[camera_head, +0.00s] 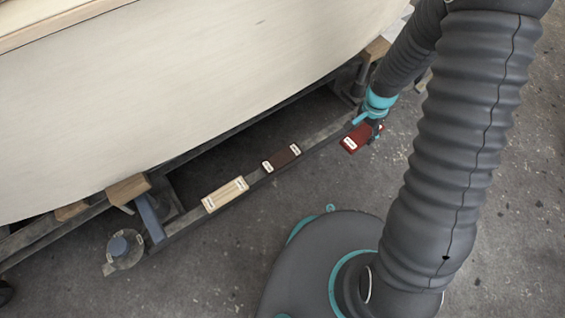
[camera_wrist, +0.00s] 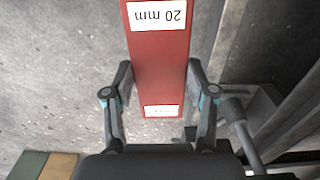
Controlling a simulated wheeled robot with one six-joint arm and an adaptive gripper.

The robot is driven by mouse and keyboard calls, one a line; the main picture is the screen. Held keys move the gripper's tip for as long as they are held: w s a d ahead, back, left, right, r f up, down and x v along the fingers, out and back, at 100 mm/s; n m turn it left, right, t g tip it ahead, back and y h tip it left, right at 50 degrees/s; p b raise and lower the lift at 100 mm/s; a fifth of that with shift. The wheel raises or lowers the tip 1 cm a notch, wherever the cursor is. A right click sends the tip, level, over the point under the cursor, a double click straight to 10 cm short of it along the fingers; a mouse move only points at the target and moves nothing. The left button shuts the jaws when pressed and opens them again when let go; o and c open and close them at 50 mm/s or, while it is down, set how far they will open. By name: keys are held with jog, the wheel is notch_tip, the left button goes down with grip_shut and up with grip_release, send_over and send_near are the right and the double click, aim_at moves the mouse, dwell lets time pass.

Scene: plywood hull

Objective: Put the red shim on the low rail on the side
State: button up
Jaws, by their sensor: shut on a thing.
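The red shim (camera_head: 356,137) is held in my gripper (camera_head: 374,122), near the right part of the low rail (camera_head: 320,139) in the head view. In the wrist view the red shim (camera_wrist: 160,75) carries a white "20 mm" label and lies between both fingers of my gripper (camera_wrist: 160,78). Concrete floor shows on both sides of it there. A grey rail (camera_wrist: 232,35) runs to its right, apart from it in the picture. The height of the shim over the rail is hard to tell.
A pale wooden shim (camera_head: 225,194) and a dark brown shim (camera_head: 281,158) lie on the low rail. The big plywood hull (camera_head: 190,85) rises behind. The rail looks bare right of the brown shim.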

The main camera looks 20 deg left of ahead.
jog(key=shift+a+m, duration=0.3)
jog(key=shift+w+a, duration=0.15)
jog(key=shift+a, duration=0.15)
jog(key=b, duration=0.2)
send_over(332, 129)
notch_tip(332, 129, down, 7)
jog(key=shift+r, duration=0.2)
jog(key=shift+f, duration=1.95)
jog(key=shift+f, duration=0.1)
jog(key=shift+f, duration=0.1)
jog(key=o, duration=1.3)
